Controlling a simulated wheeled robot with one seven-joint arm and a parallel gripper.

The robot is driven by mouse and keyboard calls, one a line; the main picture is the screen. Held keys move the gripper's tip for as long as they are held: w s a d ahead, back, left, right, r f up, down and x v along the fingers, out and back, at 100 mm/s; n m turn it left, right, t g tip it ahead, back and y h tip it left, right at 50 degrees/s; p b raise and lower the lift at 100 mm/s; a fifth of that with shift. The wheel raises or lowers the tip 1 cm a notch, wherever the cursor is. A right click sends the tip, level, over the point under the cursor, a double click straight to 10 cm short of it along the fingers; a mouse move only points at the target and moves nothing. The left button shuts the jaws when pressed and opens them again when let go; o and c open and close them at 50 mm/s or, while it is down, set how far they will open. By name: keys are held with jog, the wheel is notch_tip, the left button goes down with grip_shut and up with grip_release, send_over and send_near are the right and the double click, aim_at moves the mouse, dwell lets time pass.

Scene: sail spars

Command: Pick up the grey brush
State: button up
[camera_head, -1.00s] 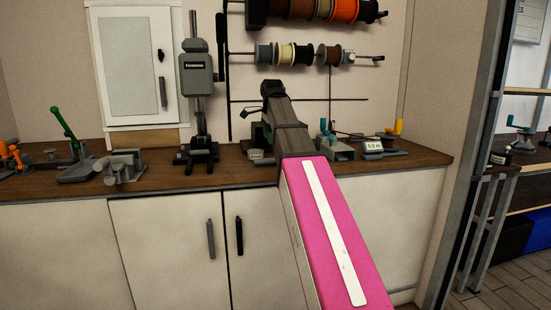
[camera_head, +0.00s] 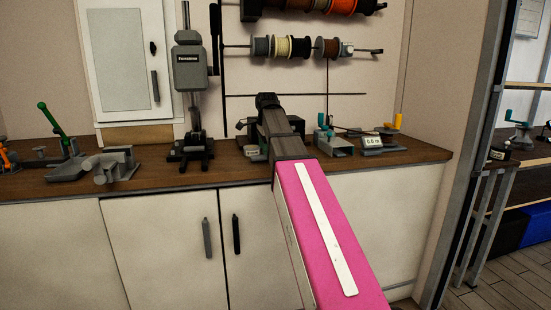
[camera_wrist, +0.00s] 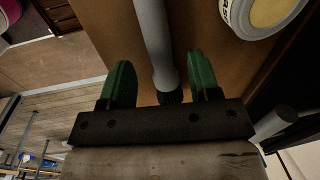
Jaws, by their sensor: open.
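In the wrist view my gripper (camera_wrist: 162,84) is open, with its two green fingers apart. A long grey rod with a dark end (camera_wrist: 155,42), which looks like the grey brush, extends between the fingers over the brown worktop. I see no finger clearly touching it. In the head view my pink arm reaches over the worktop and its dark wrist end hides the fingers and the brush.
A white round thing with a yellow middle (camera_wrist: 262,14) lies close by in the wrist view. On the wooden worktop (camera_head: 80,190), a black press (camera_head: 192,100) stands left of my arm, and a grey holder (camera_head: 334,146) and small display (camera_head: 373,142) sit right.

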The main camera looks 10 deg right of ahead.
jog(key=shift+w+f, duration=0.2)
jog(key=shift+f, duration=1.65)
jog(key=c, duration=1)
jog(key=shift+c, duration=0.2)
jog(key=shift+r, duration=0.2)
notch_tip(320, 180, up, 4)
jog(key=shift+f, duration=0.1)
jog(key=s+a+r, duration=0.6)
jog(key=s+r, duration=0.1)
jog(key=s, duration=0.2)
jog(key=shift+s+a, duration=0.2)
jog(key=shift+s, duration=0.2)
